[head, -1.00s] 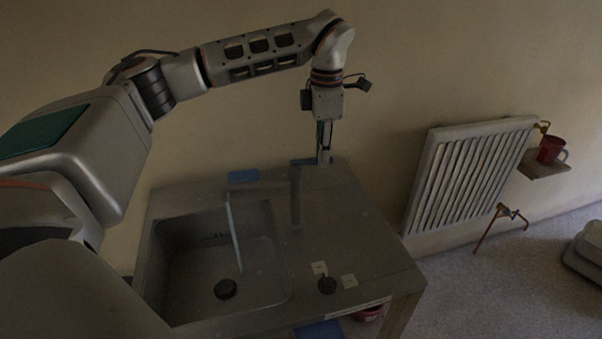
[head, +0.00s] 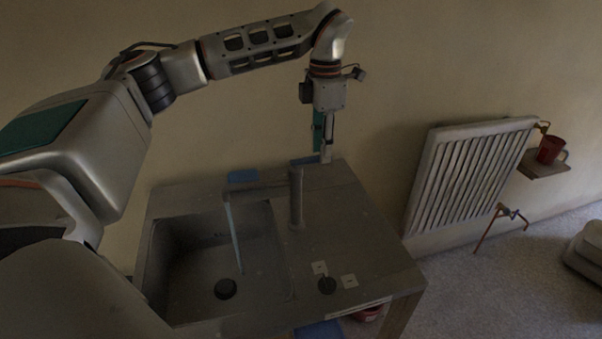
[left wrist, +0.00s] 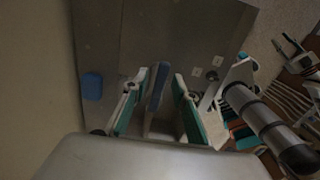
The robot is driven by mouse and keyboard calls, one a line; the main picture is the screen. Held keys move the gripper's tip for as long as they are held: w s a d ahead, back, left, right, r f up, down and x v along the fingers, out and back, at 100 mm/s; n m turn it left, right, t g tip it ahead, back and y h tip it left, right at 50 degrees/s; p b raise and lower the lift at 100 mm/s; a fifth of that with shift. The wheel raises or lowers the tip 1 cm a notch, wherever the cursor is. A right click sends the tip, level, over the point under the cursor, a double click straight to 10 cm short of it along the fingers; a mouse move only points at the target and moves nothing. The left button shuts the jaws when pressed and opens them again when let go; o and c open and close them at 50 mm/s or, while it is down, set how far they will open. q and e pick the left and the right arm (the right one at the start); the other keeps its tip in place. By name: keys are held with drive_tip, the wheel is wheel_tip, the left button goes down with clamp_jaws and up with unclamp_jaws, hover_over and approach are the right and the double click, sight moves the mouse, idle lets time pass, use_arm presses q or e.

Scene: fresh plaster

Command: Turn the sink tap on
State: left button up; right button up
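The sink (head: 165,265) has a basin on the left and a grey tap (head: 297,200) on its right, with the spout over the basin. A pale thin stream (head: 234,235) runs from the spout towards the drain in both head frames. A dark round knob (head: 327,286) sits on the counter between two white labels; it also shows in the left wrist view (left wrist: 212,75). My left gripper (head: 326,155) hangs behind the tap, at the counter's back edge. In the left wrist view its fingers (left wrist: 158,100) are apart, with a blue piece (left wrist: 157,85) between them; contact is unclear.
A blue pad (head: 243,176) lies at the counter's back edge. A white radiator (head: 470,170) hangs on the right wall, with a red mug (head: 550,150) on a small shelf beside it. The counter around the knob is clear.

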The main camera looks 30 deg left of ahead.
use_arm(q)
wheel_tip(320, 180, up, 11)
drive_tip(key=shift+f, duration=0.15)
idle(0.5)
drive_tip(key=shift+s, duration=0.1)
idle(0.4)
